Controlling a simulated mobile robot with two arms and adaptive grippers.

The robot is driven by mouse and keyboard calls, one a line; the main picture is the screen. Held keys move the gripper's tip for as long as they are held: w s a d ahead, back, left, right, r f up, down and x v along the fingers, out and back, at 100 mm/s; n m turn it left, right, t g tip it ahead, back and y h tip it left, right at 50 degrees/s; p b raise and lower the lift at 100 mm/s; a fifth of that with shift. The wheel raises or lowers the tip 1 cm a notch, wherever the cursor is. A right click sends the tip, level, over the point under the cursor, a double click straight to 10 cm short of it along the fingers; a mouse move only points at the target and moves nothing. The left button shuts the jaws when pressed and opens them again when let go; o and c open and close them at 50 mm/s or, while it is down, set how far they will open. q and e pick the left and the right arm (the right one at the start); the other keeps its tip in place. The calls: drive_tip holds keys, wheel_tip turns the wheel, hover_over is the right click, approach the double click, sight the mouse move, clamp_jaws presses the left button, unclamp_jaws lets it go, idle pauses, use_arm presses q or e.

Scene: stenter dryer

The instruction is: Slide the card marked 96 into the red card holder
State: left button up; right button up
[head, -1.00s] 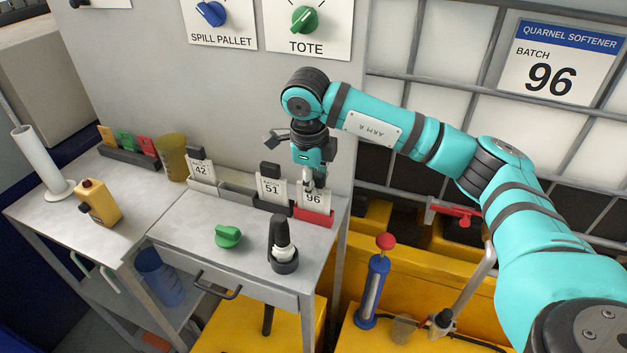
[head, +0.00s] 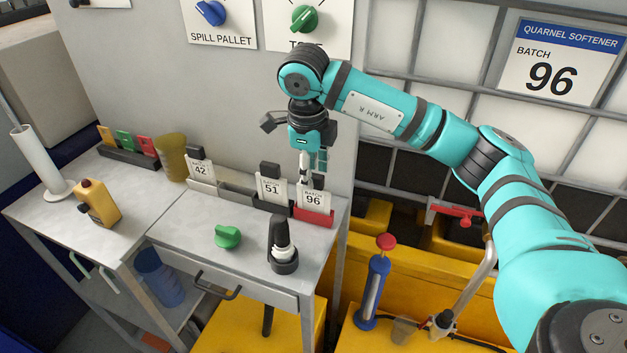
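The white card marked 96 (head: 313,199) stands upright in the red card holder (head: 316,217), at the right end of the row along the back of the table. Its black top tab (head: 318,181) shows. My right gripper (head: 312,172) points down just above this card, with its fingertips near the tab. Its fingers appear spread, with nothing visible held between them. Whether a fingertip still touches the tab is hard to tell. My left gripper is not in view.
A green knob (head: 228,236) and a black stand (head: 284,262) are on the table. The wall panel (head: 230,90) rises close behind.

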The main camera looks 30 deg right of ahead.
wheel_tip(320, 180, up, 8)
drive_tip(key=shift+s+a, duration=0.45)
drive_tip(key=shift+f, duration=0.15)
